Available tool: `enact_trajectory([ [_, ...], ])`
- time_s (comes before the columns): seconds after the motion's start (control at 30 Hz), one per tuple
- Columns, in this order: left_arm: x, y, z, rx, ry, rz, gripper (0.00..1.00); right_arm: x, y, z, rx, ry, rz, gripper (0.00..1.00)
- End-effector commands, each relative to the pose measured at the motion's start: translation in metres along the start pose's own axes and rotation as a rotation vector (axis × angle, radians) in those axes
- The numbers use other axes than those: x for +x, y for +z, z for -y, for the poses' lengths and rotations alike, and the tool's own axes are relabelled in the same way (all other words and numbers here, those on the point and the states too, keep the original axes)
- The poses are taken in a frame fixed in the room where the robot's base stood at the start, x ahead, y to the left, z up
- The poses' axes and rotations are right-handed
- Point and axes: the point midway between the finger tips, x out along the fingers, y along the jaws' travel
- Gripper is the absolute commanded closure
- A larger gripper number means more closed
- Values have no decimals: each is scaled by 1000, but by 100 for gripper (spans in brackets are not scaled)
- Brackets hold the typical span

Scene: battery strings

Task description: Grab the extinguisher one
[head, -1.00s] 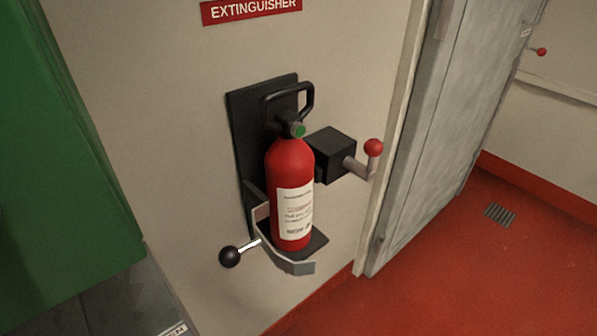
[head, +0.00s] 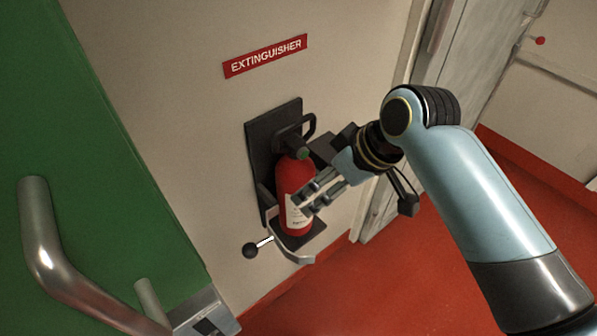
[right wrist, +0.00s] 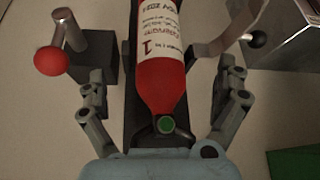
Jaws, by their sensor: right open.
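The red extinguisher (head: 293,178) stands upright in its black wall bracket (head: 262,150), with a white label on its front and a black carry handle (head: 309,125) on top. My right gripper (head: 312,195) is in front of it, covering part of its right side. In the right wrist view the extinguisher (right wrist: 163,75) lies between the two spread fingers of my right gripper (right wrist: 162,95), with a gap on each side. Its green round cap (right wrist: 166,124) is near the palm. My left gripper is not in view.
A red EXTINGUISHER sign (head: 265,56) is on the wall above. A black ball-ended lever (head: 251,250) sticks out at lower left of the bracket. A red-knobbed lever (right wrist: 52,60) stands beside the extinguisher. A green panel (head: 120,170) and metal rail (head: 45,240) fill the left.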

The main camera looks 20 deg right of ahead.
Motion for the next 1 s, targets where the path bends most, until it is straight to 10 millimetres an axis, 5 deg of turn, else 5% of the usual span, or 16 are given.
enact_trajectory([
  [0.03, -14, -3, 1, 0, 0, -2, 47, -24, -22, 0, -12, 5, -29, 0],
  [0.17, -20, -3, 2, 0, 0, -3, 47, -40, -42, -1, -25, 10, -64, 0],
  [1.0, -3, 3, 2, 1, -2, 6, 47, 66, -48, 0, -26, 12, -68, 0],
])
